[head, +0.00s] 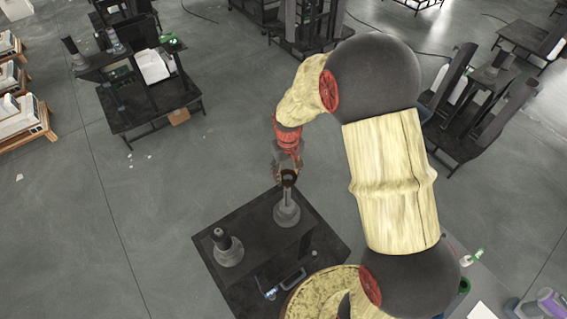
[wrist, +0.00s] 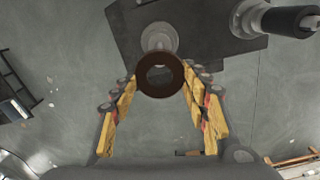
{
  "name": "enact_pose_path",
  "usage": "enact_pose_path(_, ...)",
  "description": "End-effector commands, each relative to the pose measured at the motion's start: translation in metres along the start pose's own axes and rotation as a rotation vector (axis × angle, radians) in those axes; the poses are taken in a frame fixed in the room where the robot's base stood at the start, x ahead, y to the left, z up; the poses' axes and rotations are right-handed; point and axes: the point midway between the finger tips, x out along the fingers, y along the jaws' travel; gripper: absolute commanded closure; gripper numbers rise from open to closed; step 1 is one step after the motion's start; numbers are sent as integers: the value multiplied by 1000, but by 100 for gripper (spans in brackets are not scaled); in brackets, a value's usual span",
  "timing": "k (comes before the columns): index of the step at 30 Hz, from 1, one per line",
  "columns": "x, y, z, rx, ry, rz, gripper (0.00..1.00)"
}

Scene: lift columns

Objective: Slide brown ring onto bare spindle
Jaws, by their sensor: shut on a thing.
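My gripper (wrist: 160,80) is shut on the brown ring (wrist: 142,76), its fingertips on either side of it. In the head view the ring (head: 289,177) shows small and dark at the fingertips, over the top of the bare spindle (head: 286,205). That spindle is a grey post on a round base and stands upright. In the wrist view its pale base (wrist: 158,36) shows just beyond the ring, and the ring hides part of it. I cannot tell whether the ring is around the post or only above it.
A second spindle (head: 228,250) with a dark cylindrical top stands to the left on the same black table (head: 255,215); it also shows in the wrist view (wrist: 285,20). A dark-handled item (head: 287,284) lies near the table's front. Open floor lies left.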

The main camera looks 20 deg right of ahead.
Motion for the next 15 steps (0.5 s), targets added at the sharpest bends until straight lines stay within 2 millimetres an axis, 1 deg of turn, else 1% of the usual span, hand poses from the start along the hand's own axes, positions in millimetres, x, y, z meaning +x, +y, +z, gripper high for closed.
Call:
enact_pose_path(5, 11, 0, -1, 0, -2, 0, 82)
enact_pose_path(15, 42, 0, -1, 0, -1, 0, 82)
